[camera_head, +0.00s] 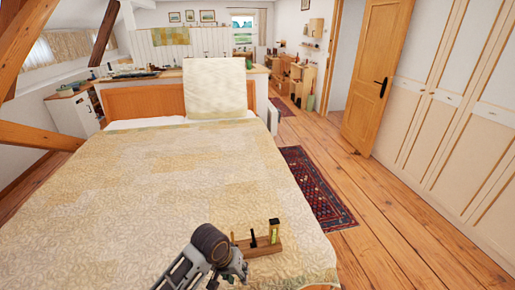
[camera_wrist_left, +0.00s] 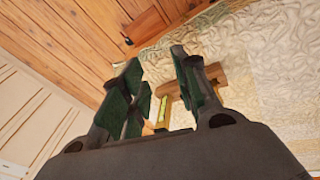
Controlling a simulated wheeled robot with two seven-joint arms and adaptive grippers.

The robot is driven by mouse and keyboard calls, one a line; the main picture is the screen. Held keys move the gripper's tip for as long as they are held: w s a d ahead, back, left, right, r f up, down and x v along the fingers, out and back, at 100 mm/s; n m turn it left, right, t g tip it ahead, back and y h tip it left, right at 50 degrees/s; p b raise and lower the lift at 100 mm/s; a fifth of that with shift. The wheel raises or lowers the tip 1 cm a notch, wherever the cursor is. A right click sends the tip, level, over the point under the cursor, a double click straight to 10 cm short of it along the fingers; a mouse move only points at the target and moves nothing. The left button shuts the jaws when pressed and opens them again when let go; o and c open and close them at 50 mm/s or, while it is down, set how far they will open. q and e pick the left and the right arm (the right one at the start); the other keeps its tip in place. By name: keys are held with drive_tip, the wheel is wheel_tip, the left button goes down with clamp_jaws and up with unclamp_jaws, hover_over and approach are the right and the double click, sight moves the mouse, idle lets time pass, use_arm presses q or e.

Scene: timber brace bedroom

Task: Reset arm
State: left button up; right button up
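My left gripper (camera_head: 236,268) is low over the near end of the bed, beside a wooden block (camera_head: 262,247) with dark upright pieces and a yellow-green one. In the left wrist view my gripper (camera_wrist_left: 158,72) has its green-padded fingers spread apart. The wooden block (camera_wrist_left: 207,82) shows behind and between them, with nothing visibly gripped. The fingers hide part of the block, so I cannot tell whether they touch it. My right gripper is in neither view.
The bed (camera_head: 150,195) with its pale quilt fills the foreground. A patterned rug (camera_head: 315,190) lies on the wooden floor to its right. Wardrobes (camera_head: 450,120) and an open door (camera_head: 378,75) stand further right. Sloping timber braces (camera_head: 35,138) are at left.

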use_arm(q)
drive_tip(key=s+a+t+y, duration=0.2)
drive_tip(key=s+a+y, duration=0.1)
drive_tip(key=s+a, duration=1.1)
wheel_tip(320, 180, down, 30)
drive_tip(key=a+g+p, duration=0.1)
drive_tip(key=a+p, duration=0.1)
drive_tip(key=p, duration=0.1)
drive_tip(key=s+a+f+p, duration=0.1)
drive_tip(key=s+a+f, duration=0.1)
drive_tip(key=s+f, duration=0.6)
drive_tip(key=s+a+f+m+g+p, duration=0.1)
drive_tip(key=s+a+f, duration=0.1)
drive_tip(key=s+f, duration=0.6)
drive_tip(key=s, duration=0.6)
drive_tip(key=shift+s+f+g+p, duration=0.3)
drive_tip(key=shift+s+f+p, duration=0.05)
drive_tip(key=shift+s+p, duration=0.05)
